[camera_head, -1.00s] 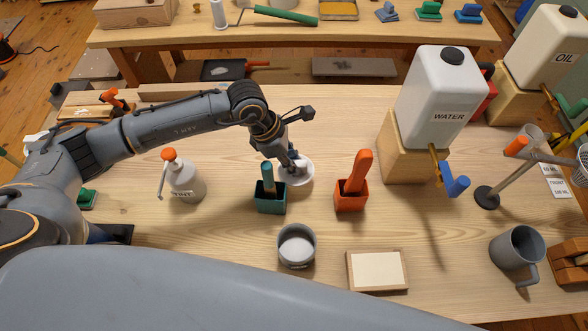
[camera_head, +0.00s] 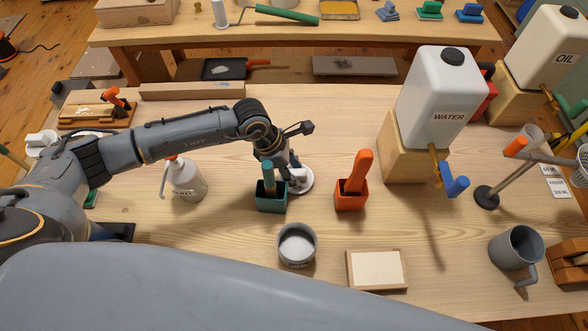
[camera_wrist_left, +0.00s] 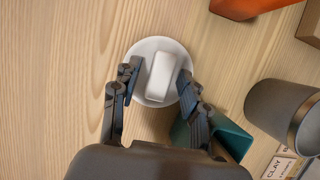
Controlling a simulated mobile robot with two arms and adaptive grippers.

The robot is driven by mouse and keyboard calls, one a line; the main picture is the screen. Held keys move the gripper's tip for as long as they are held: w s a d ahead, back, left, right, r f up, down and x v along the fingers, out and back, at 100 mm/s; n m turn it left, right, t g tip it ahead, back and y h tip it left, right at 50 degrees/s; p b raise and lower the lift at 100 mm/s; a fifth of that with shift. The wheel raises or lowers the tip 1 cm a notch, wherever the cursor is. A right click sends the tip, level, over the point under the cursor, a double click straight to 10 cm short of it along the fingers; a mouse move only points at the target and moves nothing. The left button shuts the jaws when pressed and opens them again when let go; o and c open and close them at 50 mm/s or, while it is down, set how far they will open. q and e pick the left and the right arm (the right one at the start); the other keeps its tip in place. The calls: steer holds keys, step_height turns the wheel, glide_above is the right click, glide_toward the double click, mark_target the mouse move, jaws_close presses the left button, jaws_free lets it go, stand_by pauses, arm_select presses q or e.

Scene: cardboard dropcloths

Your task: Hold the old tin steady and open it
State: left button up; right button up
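The old tin is most likely the round grey tin (camera_head: 297,246) near the front middle of the bench. It stands upright; I cannot tell whether its pale grey top is a lid or contents. A grey cylinder, seemingly the same tin, shows at the right of the left wrist view (camera_wrist_left: 283,108). My left gripper (camera_head: 297,176) is behind the tin, apart from it, over a white round disc (camera_head: 306,187) with a white block on it (camera_wrist_left: 161,76). In the left wrist view its fingers stand apart on either side of the block, with small gaps. My right gripper is not in view.
A teal box (camera_head: 271,204) stands close beside the left gripper, an orange box (camera_head: 350,202) to its right. A framed pale panel (camera_head: 377,269) lies right of the tin. A spray bottle (camera_head: 187,182), a WATER canister (camera_head: 432,100) and a grey mug (camera_head: 516,250) stand further out.

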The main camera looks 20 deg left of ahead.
arm_select(q)
steer(key=shift+r, duration=0.25)
steer(key=shift+a+r, duration=0.2)
steer(key=shift+r, duration=0.15)
steer(key=b+v, duration=0.1)
steer(key=v, duration=1)
